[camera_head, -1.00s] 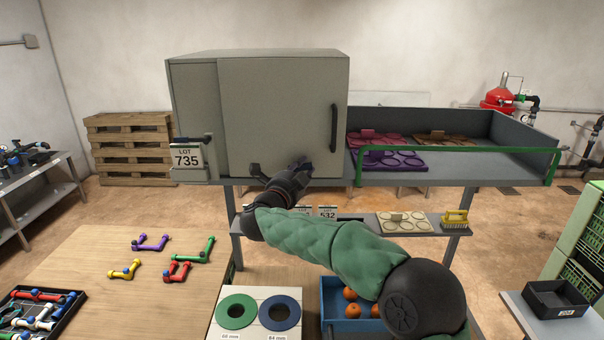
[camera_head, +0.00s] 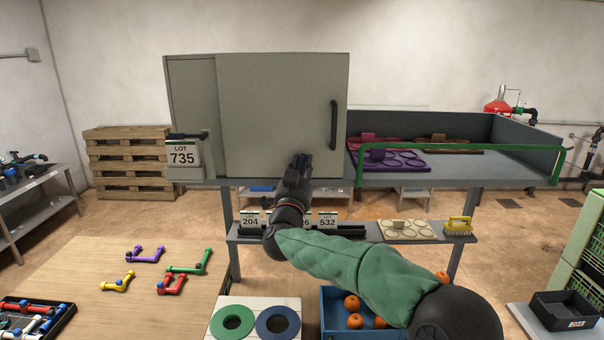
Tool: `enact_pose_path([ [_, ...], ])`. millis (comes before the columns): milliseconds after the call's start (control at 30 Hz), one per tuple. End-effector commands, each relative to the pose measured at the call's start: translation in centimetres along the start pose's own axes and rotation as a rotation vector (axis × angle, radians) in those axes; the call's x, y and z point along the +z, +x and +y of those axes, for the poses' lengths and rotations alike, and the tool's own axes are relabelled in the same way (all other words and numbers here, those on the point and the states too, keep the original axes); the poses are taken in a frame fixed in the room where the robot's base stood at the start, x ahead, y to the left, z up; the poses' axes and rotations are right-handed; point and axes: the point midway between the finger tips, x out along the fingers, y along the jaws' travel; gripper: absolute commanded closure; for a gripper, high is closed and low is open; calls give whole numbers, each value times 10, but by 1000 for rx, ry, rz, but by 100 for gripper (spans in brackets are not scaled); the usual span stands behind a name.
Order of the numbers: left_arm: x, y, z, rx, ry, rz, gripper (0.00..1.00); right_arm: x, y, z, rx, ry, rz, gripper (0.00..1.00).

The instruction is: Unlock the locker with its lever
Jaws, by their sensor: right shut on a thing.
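The grey locker (camera_head: 272,110) stands on the rack, its door closed and carrying a dark vertical handle (camera_head: 333,125) at the right. My right gripper (camera_head: 301,162) is at the door's lower edge, pointing up and away from me. My left gripper is not in view.
A LOT 735 sign (camera_head: 182,155) hangs at the locker's left. A tray shelf with a green rail (camera_head: 460,150) adjoins at right. Below are a lower shelf (camera_head: 345,233), a blue crate (camera_head: 328,318) of oranges and a wooden table (camera_head: 110,290) with pipe pieces.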

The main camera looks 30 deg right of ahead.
Motion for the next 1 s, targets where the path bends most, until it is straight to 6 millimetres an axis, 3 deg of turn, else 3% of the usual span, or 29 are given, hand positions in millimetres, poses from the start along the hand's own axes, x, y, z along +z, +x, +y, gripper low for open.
enact_pose_path([
  [500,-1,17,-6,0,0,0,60,0,0,0,-143,-348,-3,100],
  [1000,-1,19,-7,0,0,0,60,0,1,-2,-180,-435,-4,100],
])
